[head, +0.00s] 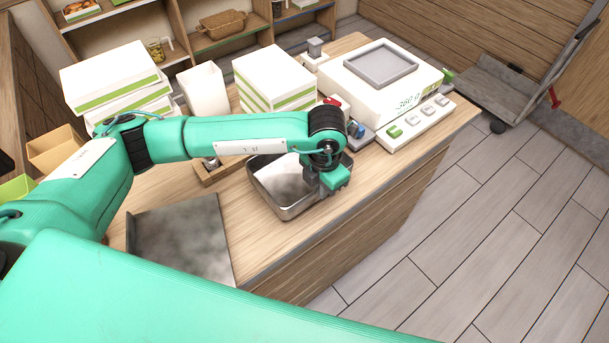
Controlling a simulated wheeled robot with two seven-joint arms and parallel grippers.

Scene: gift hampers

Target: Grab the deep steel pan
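The deep steel pan (267,194) is a rectangular, shiny container on the wooden counter, near its front edge. My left arm reaches over the counter from the left and bends down at the pan's right side. My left gripper (312,188) is at the pan's right end, by the rim. The wrist and green hand cover part of that rim. The fingertips are small and partly hidden, so I cannot tell whether they are open or closed on the rim. My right gripper is not in view.
A flat steel sheet or tray (184,240) lies left of the pan. A white scale (385,85) stands behind right. White-and-green boxes (275,78) and a white container (204,91) stand behind my arm. A cart (505,82) stands on the floor at right.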

